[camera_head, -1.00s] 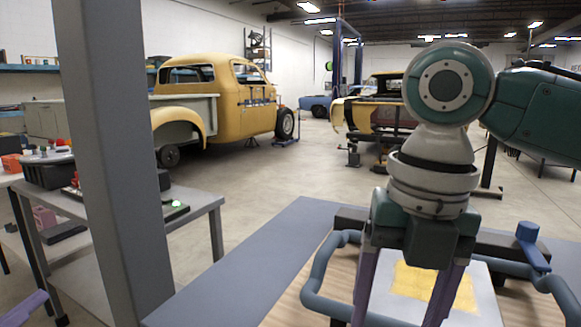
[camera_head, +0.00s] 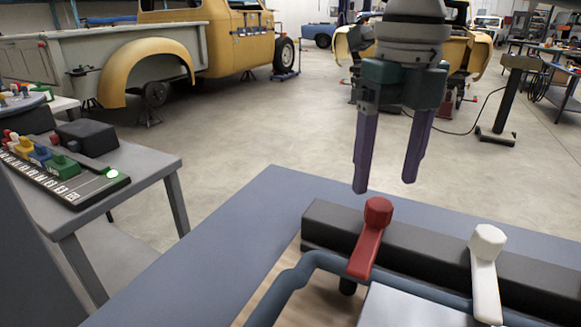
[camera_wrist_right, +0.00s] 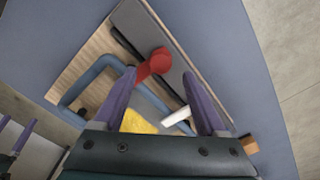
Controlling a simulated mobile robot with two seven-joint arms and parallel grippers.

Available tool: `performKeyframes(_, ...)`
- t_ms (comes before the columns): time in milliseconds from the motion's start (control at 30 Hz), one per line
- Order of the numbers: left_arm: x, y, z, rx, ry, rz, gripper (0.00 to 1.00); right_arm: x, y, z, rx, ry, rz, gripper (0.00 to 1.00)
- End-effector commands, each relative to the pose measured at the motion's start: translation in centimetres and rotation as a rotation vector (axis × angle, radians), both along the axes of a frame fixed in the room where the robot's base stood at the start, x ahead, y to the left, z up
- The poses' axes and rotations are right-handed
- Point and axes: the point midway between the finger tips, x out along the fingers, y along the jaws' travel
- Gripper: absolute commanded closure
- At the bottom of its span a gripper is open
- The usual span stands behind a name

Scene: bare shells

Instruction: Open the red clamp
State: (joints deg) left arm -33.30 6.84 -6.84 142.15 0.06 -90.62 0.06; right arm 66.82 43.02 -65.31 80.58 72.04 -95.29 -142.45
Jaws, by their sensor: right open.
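The red clamp (camera_head: 369,242) has a lever with a knobbed end on the black bar (camera_head: 430,247) of the bench fixture. Its lever slants down toward the near side, across the blue-grey tube. My right gripper (camera_head: 385,186) points down with its purple fingers apart and empty. It is above and just beyond the red knob, not visibly touching it. In the right wrist view the red clamp (camera_wrist_right: 153,63) shows between the fingertips (camera_wrist_right: 159,74). My left gripper (camera_wrist_right: 13,130) shows at the left edge of that view, fingers apart; it is outside the head view.
A white clamp (camera_head: 486,268) stands on the same bar, right of the red one. The bent tube (camera_head: 300,270) runs along the near side. A grey table (camera_head: 130,165) with a labelled switch board (camera_head: 70,175) is at the left. The blue-grey bench top (camera_head: 215,250) is bare left of the fixture.

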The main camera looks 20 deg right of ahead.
Motion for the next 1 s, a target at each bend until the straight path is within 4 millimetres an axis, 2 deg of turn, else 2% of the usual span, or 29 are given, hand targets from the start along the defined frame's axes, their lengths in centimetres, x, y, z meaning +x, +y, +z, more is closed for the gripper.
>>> performKeyframes(100,0.0,0.0,-0.3,0.001,-0.001,-0.001,0.09,-0.1,0.0,-2.2,0.0,0.002,0.0,0.26)
performKeyframes(233,0.0,0.0,-0.5,0.001,-0.001,-0.002,0.09,-0.1,0.1,-3.7,0.0,0.002,0.0,0.26)
performKeyframes(600,0.0,0.0,-0.5,0.001,-0.002,-0.002,0.09,0.0,0.0,-4.3,0.0,-0.001,0.0,0.26)
performKeyframes(1000,0.1,0.0,-0.5,0.001,-0.002,-0.002,0.09,0.0,0.0,-4.3,0.0,-0.001,0.0,0.71)
